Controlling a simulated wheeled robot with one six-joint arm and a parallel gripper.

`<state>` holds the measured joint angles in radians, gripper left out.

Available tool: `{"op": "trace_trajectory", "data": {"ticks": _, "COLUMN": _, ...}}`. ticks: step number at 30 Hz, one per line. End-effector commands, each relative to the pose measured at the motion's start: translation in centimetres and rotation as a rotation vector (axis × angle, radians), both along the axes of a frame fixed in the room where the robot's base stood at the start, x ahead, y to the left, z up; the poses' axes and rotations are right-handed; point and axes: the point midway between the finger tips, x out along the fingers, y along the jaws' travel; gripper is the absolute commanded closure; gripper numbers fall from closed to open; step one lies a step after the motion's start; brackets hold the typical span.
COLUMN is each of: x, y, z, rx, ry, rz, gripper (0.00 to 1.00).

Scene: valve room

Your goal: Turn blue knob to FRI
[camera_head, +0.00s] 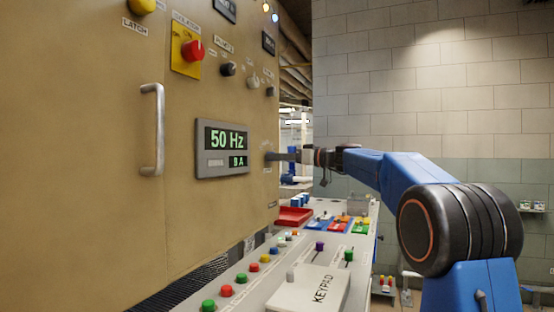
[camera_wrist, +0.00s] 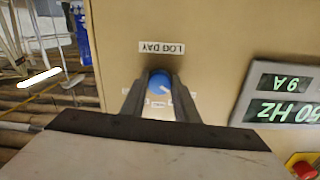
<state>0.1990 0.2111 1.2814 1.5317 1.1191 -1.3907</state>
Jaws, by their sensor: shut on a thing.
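My gripper (camera_wrist: 158,84) is shut on the knob, one finger on each side. In the head view my gripper (camera_head: 271,156) reaches the panel's right part from the right, and the knob cannot be made out there.
A display (camera_head: 222,148) reading 50 Hz and 9 A is left of my gripper. Below is a sloped console (camera_head: 265,285) with coloured buttons and a red tray (camera_head: 293,216).

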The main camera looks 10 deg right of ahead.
Motion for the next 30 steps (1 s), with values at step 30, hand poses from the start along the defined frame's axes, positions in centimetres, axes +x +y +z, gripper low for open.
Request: {"op": "trace_trajectory", "data": {"ticks": 30, "x": -0.06, "y": 0.0, "z": 0.16, "rx": 0.509, "ry": 0.7, "rz": -0.001, "gripper": 0.95}}
